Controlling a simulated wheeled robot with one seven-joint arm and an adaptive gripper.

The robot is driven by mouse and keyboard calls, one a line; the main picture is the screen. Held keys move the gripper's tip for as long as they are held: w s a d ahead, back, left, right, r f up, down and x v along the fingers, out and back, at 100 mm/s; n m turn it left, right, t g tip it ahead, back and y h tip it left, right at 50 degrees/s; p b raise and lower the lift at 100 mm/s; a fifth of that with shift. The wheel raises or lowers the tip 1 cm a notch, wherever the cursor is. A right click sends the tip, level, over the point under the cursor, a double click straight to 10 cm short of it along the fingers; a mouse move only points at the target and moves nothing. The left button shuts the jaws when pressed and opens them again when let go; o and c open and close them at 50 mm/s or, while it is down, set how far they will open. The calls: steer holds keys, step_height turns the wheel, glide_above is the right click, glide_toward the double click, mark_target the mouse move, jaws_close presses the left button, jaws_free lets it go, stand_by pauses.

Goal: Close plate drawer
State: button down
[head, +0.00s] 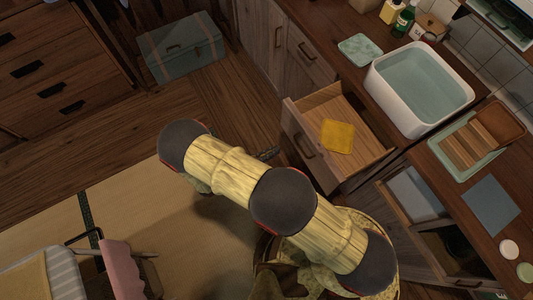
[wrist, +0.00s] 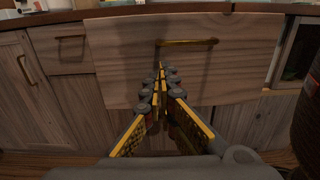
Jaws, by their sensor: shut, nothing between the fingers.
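The wooden drawer (head: 340,130) stands pulled out from the counter in the head view, with a yellow square item (head: 338,136) lying in it. Its front panel (wrist: 110,58) fills the upper middle of the wrist view, with a bar handle (wrist: 187,42) near its top. My gripper (wrist: 161,68) is shut and empty, its fingertips pointing at the drawer front just below and left of the handle. I cannot tell whether the tips touch the panel. In the head view my arm crosses below the drawer, and the gripper is mostly hidden.
A white basin of water (head: 420,90) stands on the counter behind the drawer. A lower compartment with a pale bin (head: 414,194) is open to the right. A blue trunk (head: 182,47) sits at the upper left. Wooden floor (head: 120,120) is clear left of my arm.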

mark_target(300, 137)
steer(key=b+x, duration=0.1)
steer(key=x, duration=0.7)
steer(key=shift+w+d+b, duration=0.2)
steer(key=shift+b, duration=0.2)
steer(key=shift+w+d, duration=0.1)
steer(key=shift+d, duration=0.05)
steer(key=p+x, duration=0.1)
steer(key=x, duration=2.4)
steer(key=shift+w+d, duration=0.5)
steer(key=shift+d, duration=0.1)
steer(key=shift+a, duration=0.1)
